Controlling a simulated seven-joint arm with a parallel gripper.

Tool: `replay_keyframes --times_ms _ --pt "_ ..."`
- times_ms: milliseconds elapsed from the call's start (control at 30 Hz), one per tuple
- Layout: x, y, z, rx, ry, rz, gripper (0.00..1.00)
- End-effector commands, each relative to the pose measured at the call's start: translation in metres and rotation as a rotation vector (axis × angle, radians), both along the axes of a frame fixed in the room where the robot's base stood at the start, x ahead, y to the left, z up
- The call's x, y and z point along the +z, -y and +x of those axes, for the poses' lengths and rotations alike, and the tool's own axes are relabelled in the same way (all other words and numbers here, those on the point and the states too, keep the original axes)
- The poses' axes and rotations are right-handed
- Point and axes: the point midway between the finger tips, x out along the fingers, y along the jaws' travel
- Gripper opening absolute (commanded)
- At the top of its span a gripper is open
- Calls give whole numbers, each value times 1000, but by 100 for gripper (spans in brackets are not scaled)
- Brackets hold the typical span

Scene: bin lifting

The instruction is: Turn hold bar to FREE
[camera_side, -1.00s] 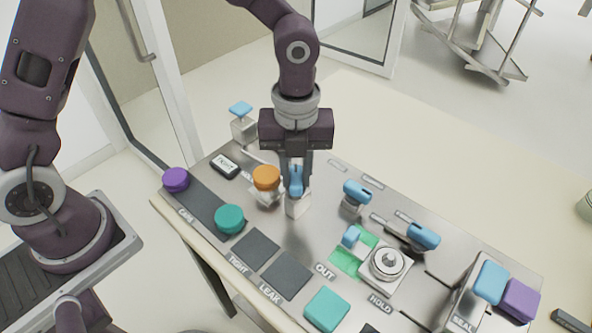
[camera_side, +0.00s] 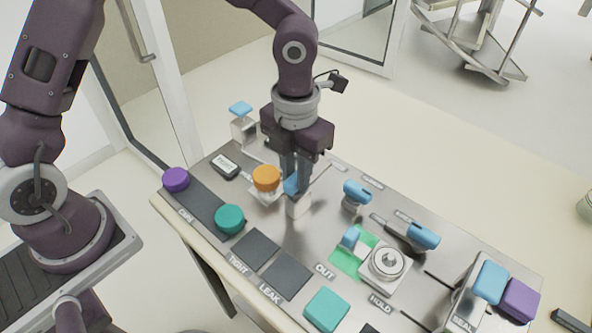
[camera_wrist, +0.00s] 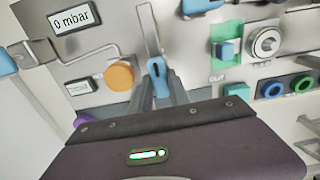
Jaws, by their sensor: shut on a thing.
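A blue bar (camera_side: 290,187) stands on a pale block (camera_side: 299,206) in the middle of the panel. My gripper (camera_side: 295,180) points down over it and is shut on it, with fingers on both sides. The fingers hide much of the bar in the side view.
An orange knob (camera_side: 266,178) stands close to the left of my gripper. A teal knob (camera_side: 229,218) and a purple knob (camera_side: 176,179) are further left. Blue handles (camera_side: 357,193) (camera_side: 423,236) stand to the right. Dark pads (camera_side: 286,277) lie in front.

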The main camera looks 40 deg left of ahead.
Motion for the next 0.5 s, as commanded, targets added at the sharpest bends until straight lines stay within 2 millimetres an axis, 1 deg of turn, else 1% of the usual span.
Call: replay_keyframes --times_ms 500 --pt "0 0 0 -35 -1 0 0"
